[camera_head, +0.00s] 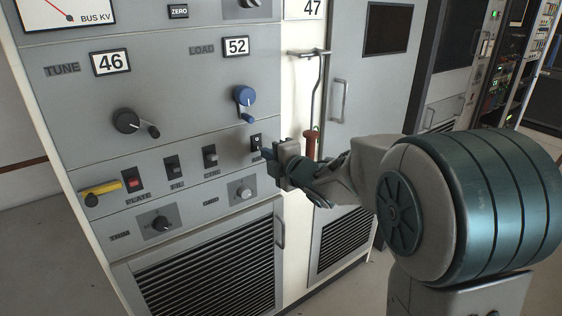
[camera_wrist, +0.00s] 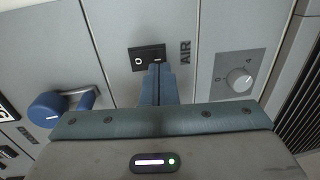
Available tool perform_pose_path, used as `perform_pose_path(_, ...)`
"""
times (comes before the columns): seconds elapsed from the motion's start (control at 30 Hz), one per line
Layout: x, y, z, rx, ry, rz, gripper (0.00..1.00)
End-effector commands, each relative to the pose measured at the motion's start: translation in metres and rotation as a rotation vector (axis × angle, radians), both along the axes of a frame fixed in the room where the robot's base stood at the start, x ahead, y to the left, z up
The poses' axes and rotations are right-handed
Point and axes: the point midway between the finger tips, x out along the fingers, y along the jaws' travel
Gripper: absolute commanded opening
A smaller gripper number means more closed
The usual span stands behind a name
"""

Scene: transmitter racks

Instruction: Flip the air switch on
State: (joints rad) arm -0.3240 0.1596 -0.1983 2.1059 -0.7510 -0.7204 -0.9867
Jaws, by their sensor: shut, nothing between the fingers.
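The air switch (camera_head: 257,142) is a small black rocker at the right end of the switch row on the grey cabinet front. In the wrist view the air switch (camera_wrist: 146,57) has an "O" mark on its left part and the label "AIR" beside it. My gripper (camera_head: 266,153) is shut and empty, its fingers pointing at the panel. In the wrist view the fingertips (camera_wrist: 157,66) overlap the lower right part of the switch and hide some of it. I cannot tell whether they touch it, or which way the rocker is tilted.
Other rockers marked plate (camera_head: 133,180) and others sit to the left. A blue load crank (camera_head: 244,100) is above, a black tune crank (camera_head: 127,121) further left. A light knob (camera_wrist: 239,80) is near the switch. A cabinet handle with a red grip (camera_head: 311,143) stands close behind my gripper.

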Motion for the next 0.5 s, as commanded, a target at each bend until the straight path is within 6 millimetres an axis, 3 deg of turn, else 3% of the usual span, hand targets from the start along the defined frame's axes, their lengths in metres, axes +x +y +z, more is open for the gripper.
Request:
perform_pose_path(0.2, 0.017, 0.011, -0.002, 0.0, 0.0, -0.001, 0.0)
perform_pose_path(0.5, 0.019, 0.013, -0.003, 0.0, 0.0, -0.002, 0.0)
